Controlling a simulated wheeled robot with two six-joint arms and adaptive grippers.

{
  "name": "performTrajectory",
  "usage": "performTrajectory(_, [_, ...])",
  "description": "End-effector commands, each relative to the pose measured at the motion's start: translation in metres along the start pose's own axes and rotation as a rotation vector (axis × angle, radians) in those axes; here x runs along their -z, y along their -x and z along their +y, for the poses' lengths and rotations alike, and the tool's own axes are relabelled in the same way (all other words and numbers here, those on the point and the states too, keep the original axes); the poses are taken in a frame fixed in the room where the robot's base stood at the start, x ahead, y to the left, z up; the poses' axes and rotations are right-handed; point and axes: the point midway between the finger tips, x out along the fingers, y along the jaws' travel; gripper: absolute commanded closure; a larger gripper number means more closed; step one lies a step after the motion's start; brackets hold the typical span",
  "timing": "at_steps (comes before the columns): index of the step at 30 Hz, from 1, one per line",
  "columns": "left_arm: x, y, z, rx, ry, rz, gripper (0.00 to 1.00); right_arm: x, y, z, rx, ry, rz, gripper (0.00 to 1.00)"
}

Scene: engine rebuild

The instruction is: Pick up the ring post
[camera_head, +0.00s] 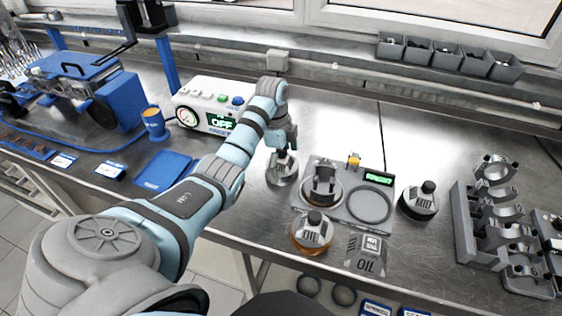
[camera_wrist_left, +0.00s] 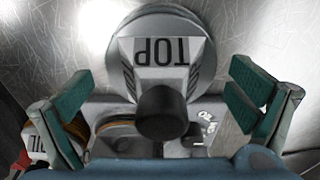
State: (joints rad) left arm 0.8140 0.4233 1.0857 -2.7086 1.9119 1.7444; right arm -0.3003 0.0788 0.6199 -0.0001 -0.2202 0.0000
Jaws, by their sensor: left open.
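A grey ring post marked TOP (camera_head: 281,170) stands on the bench left of the grey station plate, with a black knob on top. It also fills the middle of the left wrist view (camera_wrist_left: 162,62), knob toward the camera. My left gripper (camera_head: 284,143) is above it, fingers open on either side in the left wrist view (camera_wrist_left: 160,92). I see no finger touching it. Two similar knobbed posts are marked OIL (camera_head: 312,234) and MID (camera_head: 419,202). My right gripper is not in view.
The station plate (camera_head: 340,207) carries a dark holder, an empty ring recess and a green display. A white gauge box (camera_head: 210,103) is at the back left, a metal rack (camera_head: 487,225) at the right. The bench behind the plate is clear.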

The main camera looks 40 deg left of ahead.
Motion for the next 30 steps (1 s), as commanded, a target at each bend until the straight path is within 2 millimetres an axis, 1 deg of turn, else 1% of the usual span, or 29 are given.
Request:
performTrajectory(3, [0.0,0.001,0.0,0.001,0.0,0.0,0.0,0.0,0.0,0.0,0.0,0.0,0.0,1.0])
performTrajectory(5, [0.0,0.001,0.0,0.001,0.0,0.0,0.1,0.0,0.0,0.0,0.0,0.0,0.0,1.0])
performTrajectory(12, [0.0,0.001,0.0,0.001,0.0,0.0,0.48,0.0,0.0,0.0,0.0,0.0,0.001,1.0])
performTrajectory(14, [0.0,0.001,0.0,0.001,0.0,0.0,0.58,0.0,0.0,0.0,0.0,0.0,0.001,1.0])
performTrajectory(15, [0.0,0.002,0.0,0.001,0.0,0.0,0.6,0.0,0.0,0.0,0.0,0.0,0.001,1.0])
performTrajectory(20, [0.0,0.002,0.0,0.002,0.0,0.0,0.61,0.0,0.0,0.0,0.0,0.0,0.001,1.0])
performTrajectory(23, [0.0,0.006,-0.001,0.003,-0.001,0.0,0.61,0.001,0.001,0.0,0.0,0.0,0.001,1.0])
performTrajectory(26, [0.002,0.02,-0.001,0.004,-0.001,0.0,0.61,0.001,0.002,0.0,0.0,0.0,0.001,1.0])
performTrajectory(27, [0.003,0.029,-0.001,0.006,-0.001,0.0,0.61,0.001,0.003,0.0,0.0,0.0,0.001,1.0])
performTrajectory(30, [0.007,0.062,-0.001,0.004,0.0,0.0,0.61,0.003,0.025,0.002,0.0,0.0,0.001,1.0])
